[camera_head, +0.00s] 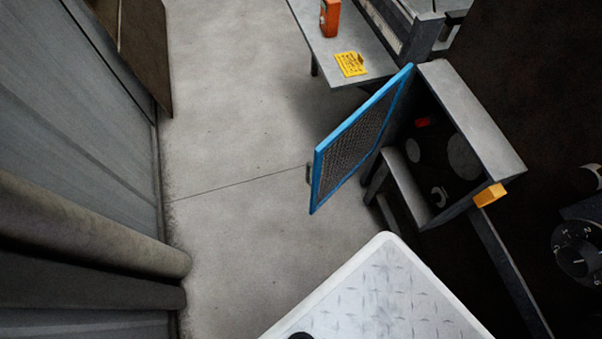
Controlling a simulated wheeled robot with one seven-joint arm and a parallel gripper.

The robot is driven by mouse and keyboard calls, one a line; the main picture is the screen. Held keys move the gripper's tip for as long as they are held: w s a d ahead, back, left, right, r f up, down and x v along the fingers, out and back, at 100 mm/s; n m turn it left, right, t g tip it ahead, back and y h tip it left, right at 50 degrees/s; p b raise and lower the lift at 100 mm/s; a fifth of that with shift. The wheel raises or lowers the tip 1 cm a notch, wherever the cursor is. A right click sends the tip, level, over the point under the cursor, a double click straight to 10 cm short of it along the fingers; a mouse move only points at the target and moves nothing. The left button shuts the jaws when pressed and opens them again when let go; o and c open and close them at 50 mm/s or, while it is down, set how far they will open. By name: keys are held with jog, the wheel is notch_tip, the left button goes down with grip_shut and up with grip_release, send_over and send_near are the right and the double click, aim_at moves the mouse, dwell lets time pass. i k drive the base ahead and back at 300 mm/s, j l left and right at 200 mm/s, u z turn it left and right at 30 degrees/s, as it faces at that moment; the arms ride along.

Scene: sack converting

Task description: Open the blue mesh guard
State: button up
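The blue mesh guard (362,138) is a blue-framed panel with dark mesh. It stands swung out from a grey box-shaped machine housing (473,110), hinged near the housing's upper left edge. The opening behind it shows pale round discs and a small red part in a dark interior. A small handle (308,173) shows at the guard's free edge. My gripper is not in view, so whether anything touches the guard cannot be seen.
A grey table (343,50) behind holds an orange object (330,18) and a yellow label (351,64). A yellow block (489,195) sits on the housing's corner. Large rolls (90,225) lie at the left. Concrete floor (235,130) is clear between them and the guard.

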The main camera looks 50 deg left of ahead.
aim_at(401, 77)
jog(key=k+l+u, duration=0.2)
jog(key=l, duration=0.25)
jog(key=l+u, duration=0.25)
jog(key=l, duration=0.15)
jog(key=k+l+u, duration=0.2)
jog(key=l, duration=0.2)
jog(key=k+l+u, duration=0.25)
jog(key=i+j+u, duration=0.15)
jog(key=u, duration=0.25)
jog(key=i+u, duration=0.7)
jog(key=i+l+u, duration=0.25)
jog(key=i+j, duration=0.05)
